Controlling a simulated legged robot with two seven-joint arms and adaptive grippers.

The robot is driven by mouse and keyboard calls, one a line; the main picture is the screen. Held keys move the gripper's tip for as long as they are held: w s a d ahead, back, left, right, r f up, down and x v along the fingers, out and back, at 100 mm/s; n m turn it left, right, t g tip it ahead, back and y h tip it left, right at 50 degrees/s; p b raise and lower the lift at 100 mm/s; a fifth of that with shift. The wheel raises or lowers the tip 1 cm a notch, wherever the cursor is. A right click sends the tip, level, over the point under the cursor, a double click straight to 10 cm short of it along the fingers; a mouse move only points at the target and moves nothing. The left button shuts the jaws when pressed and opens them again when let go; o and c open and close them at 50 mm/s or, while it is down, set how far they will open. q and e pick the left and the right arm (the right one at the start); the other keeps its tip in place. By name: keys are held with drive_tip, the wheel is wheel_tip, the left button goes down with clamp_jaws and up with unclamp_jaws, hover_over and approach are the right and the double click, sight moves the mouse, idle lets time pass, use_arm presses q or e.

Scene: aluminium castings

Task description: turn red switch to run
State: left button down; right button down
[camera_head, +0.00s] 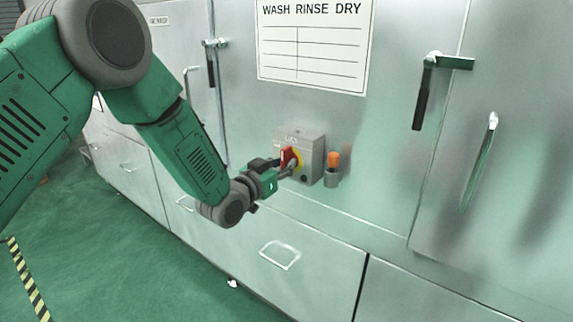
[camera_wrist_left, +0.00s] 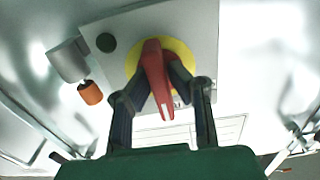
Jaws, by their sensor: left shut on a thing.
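The red switch (camera_head: 289,158) is a red handle on a round yellow plate, on the front of a grey box on the metal cabinet. In the left wrist view the red handle (camera_wrist_left: 157,80) stands out from the yellow disc (camera_wrist_left: 184,55). My left gripper (camera_head: 280,166) is at the switch, and its two dark fingers (camera_wrist_left: 160,88) close on the handle from both sides. The handle looks nearly in line with the fingers, slightly tilted. Any run marking cannot be read. My right gripper is not in view.
The grey switch box (camera_head: 314,150) is fixed to the cabinet wall. An orange-topped grey cylinder (camera_head: 332,170) is close at its right. Door handles (camera_head: 424,95) stick out further right. A wash rinse dry sign (camera_head: 313,45) hangs above. Green floor (camera_head: 110,250) is open at lower left.

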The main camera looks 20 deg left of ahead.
use_arm(q)
drive_tip(key=shift+s+f, duration=0.15)
drive_tip(key=shift+f, duration=0.15)
drive_tip(key=c, duration=1.6)
unclamp_jaws()
drive_tip(key=shift+o, duration=0.2)
drive_tip(key=shift+r, duration=0.15)
drive_tip(key=v, duration=1.2)
drive_tip(key=shift+a, duration=0.1)
